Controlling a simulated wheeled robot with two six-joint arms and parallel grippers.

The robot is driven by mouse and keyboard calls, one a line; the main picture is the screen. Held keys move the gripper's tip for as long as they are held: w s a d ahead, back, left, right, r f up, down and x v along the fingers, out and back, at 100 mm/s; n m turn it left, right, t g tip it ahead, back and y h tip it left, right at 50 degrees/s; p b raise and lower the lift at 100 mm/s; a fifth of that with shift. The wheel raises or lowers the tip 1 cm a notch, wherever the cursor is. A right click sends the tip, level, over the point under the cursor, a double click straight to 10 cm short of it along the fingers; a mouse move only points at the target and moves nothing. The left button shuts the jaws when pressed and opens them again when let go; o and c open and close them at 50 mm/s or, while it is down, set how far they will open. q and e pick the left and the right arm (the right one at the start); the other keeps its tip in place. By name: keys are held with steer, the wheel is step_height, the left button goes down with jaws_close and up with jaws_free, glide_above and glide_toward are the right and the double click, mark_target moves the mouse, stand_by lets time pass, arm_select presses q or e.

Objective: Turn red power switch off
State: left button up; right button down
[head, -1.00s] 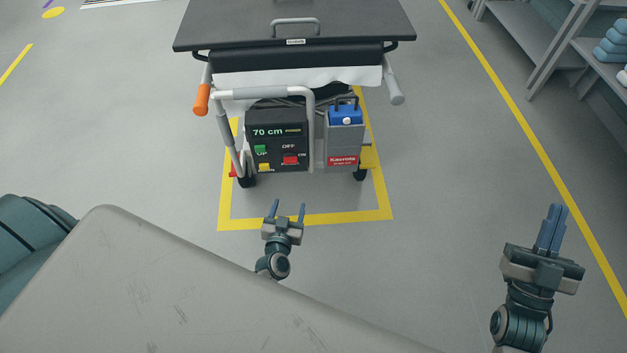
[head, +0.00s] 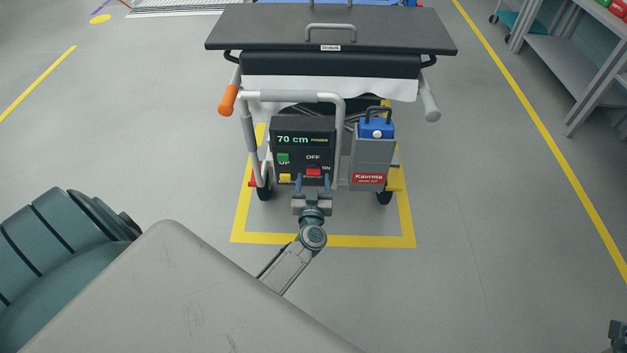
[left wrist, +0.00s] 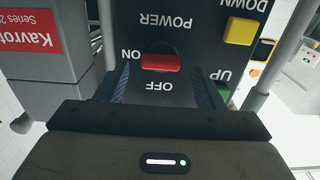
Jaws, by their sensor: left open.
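The red power switch (head: 313,171) is on the dark control panel (head: 289,155) below the cart's top. OFF and ON labels are beside it; I cannot tell its setting. My left gripper (head: 312,183) is open in front of the panel, just below the switch in the head view. In the left wrist view, which sees the panel upside down, the red switch (left wrist: 160,62) lies between the spread blue fingers of the left gripper (left wrist: 162,75). Contact cannot be made out. Only a dark piece of my right gripper (head: 618,333) shows at the lower right corner.
A green button (head: 283,158) and a yellow button (head: 285,178) sit left of the switch. A grey box with a blue unit (head: 376,127) is right of the panel. A grey tube handle (head: 341,120) frames the panel.

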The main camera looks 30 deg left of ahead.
arm_select(q)
steer(key=shift+w+a, duration=0.35)
steer(key=shift+w, duration=0.2)
steer(key=c, duration=1)
